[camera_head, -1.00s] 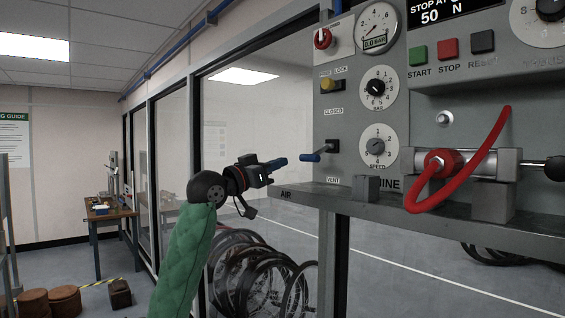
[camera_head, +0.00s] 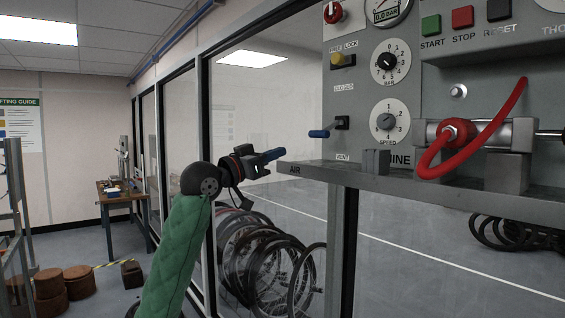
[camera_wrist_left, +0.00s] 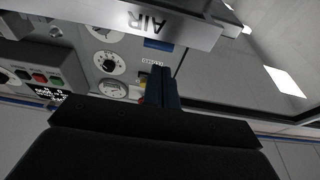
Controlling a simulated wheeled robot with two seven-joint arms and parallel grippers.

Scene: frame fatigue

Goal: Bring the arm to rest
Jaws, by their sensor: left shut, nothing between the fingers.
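My left arm comes up from the bottom in a green quilted sleeve. My left gripper (camera_head: 273,154) is black with blue fingers, which are shut with nothing between them. It points right, in front of the glass, just left of the grey machine panel (camera_head: 365,95). In the head view it appears left of and below the blue-tipped lever (camera_head: 320,134), apart from it. In the left wrist view the closed blue fingers (camera_wrist_left: 163,75) point toward the panel, near the shelf edge marked AIR (camera_wrist_left: 150,22). My right gripper is not in view.
The machine's grey ledge (camera_head: 440,178) juts out right of the gripper. A red hose (camera_head: 490,125) loops over a cylinder above it. Several wheels (camera_head: 265,260) stand below, behind the arm.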

